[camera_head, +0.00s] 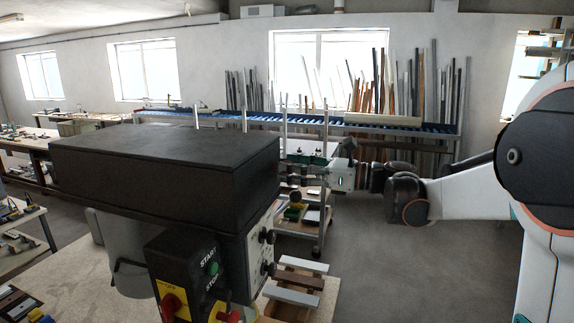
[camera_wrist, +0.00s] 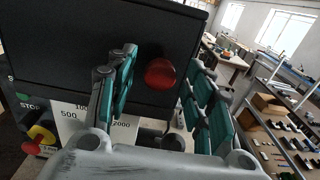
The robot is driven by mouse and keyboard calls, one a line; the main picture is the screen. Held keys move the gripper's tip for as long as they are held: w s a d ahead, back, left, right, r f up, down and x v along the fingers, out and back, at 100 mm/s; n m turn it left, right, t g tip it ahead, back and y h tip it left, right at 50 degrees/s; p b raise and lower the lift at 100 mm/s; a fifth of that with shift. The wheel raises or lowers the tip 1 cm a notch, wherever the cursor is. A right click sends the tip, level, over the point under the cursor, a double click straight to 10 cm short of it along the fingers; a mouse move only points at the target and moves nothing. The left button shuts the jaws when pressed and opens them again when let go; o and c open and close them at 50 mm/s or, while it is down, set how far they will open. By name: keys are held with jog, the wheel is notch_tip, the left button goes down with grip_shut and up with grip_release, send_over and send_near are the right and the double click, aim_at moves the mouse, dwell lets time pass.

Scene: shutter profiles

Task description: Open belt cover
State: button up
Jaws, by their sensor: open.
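The belt cover (camera_head: 165,165) is a large black box lid on top of the machine at the left of the head view. It appears closed and level. In the wrist view the cover (camera_wrist: 75,45) fills the upper left, with a round red knob (camera_wrist: 160,73) on its face. My gripper (camera_head: 303,166) is at the right end of the cover in the head view. In the wrist view my gripper (camera_wrist: 162,80) is open, its teal-padded fingers on either side of the red knob. No contact with the knob is visible. The knob is not visible in the head view.
Below the cover is a control box (camera_head: 188,272) with START and STOP marks, and a panel with black dials (camera_head: 267,237). A steel trolley (camera_head: 322,218) stands behind my gripper. A rack of profiles (camera_head: 395,125) lines the back wall. Grey floor is free at the right.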

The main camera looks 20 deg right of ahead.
jog(key=shift+x, duration=0.85)
